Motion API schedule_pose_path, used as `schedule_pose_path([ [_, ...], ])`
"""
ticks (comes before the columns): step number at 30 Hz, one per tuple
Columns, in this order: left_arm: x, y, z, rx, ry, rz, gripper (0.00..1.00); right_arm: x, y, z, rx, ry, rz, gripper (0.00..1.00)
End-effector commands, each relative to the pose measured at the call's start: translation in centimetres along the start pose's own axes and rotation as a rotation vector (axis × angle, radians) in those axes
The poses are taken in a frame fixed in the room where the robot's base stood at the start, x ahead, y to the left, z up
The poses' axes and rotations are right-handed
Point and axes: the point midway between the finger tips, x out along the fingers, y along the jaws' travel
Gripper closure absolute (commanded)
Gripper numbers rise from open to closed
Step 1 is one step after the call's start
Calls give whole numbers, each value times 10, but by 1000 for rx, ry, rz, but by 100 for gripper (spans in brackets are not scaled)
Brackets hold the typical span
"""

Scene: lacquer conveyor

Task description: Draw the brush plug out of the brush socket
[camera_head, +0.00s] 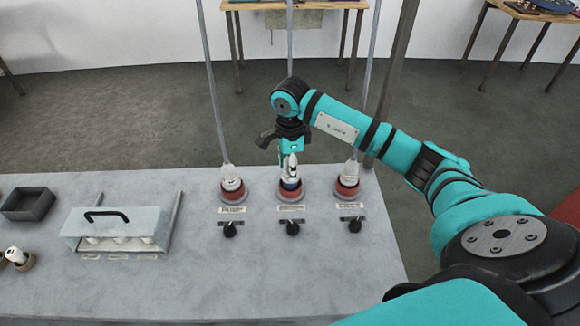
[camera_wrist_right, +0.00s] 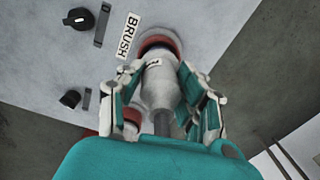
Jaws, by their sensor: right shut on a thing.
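The brush socket (camera_head: 291,195) is a red ring in the bench top; in the wrist view the socket (camera_wrist_right: 160,42) lies beside a BRUSH label. My right gripper (camera_wrist_right: 158,88) has its fingers on both sides of the plug, shut on it. The plug's front end is at the socket; how deep it sits I cannot tell. My left gripper is out of view.
Similar plugged sockets stand left (camera_head: 232,190) and right (camera_head: 347,188), with cables rising from them. Black knobs (camera_head: 292,229) stand in front. A handled pale cover (camera_head: 115,222) and a dark tray (camera_head: 28,204) are at the left. The front of the bench is clear.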

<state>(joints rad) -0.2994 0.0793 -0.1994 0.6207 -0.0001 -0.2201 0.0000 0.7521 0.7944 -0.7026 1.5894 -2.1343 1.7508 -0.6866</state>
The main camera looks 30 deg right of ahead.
Motion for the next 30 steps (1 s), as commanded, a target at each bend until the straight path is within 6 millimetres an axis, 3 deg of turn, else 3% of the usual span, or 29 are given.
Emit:
schedule_pose_path([
  [30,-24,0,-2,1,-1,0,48,-39,-1,0,0,1,0,100],
])
